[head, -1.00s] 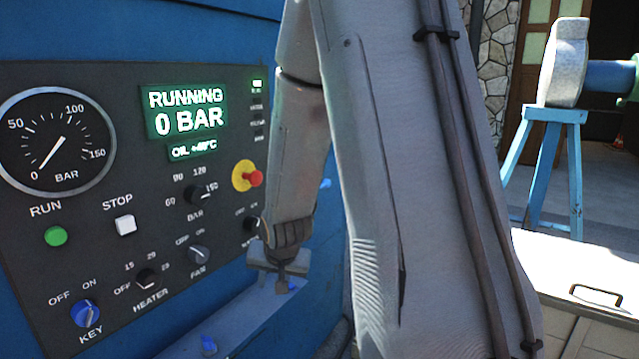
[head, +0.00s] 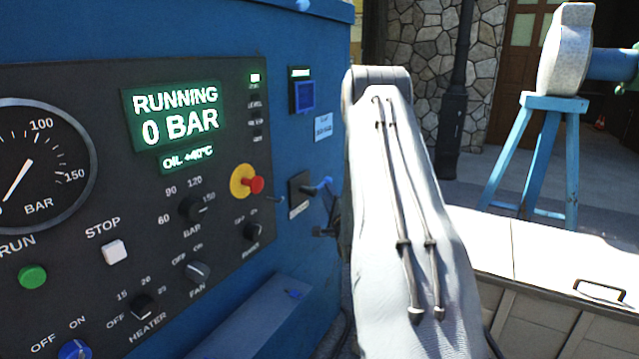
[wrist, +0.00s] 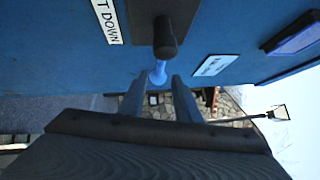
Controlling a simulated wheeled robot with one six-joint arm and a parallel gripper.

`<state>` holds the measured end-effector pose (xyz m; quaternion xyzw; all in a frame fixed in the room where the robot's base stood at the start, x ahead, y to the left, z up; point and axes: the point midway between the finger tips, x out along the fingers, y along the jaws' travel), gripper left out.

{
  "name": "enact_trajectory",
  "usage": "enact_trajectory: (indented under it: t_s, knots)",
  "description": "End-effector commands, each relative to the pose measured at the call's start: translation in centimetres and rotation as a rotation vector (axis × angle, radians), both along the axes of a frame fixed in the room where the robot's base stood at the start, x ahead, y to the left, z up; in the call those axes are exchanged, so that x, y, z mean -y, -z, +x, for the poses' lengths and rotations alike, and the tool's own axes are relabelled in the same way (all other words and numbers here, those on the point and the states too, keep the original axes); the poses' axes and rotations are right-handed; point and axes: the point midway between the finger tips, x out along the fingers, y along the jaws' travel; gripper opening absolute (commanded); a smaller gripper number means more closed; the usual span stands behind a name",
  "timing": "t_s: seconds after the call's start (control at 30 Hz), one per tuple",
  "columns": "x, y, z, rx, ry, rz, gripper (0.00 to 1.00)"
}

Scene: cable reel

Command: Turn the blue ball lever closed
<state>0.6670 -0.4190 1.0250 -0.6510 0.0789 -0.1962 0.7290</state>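The blue ball lever (head: 320,187) sticks out from a dark plate on the blue cabinet's side, just right of the control panel. In the wrist view, a dark rounded part (wrist: 165,40) stands out from the plate, with the blue lever end (wrist: 158,74) beyond it. My gripper (wrist: 158,88) is open, its two fingers apart. In that view the blue end appears between the fingertips; whether they touch it I cannot tell. In the head view my pale arm stands right of the lever and hides most of the gripper.
The control panel (head: 225,215) reads running, 0 bar, and has several knobs and a red button (head: 256,185). A ledge (head: 235,320) juts out below it. A pale lidded box (head: 560,255) and a blue stand (head: 552,103) are at the right.

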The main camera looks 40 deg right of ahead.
Motion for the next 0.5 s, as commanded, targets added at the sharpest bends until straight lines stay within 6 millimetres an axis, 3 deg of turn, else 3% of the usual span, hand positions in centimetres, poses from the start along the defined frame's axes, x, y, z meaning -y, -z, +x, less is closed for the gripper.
enact_trajectory:
  t_s: [0.3, 0.5]
  knots:
    - [1.5, -0.9, 4.4, 0.000, -0.004, -0.001, 0.30]
    - [2.3, -1.0, 6.2, -0.003, -0.003, 0.000, 0.30]
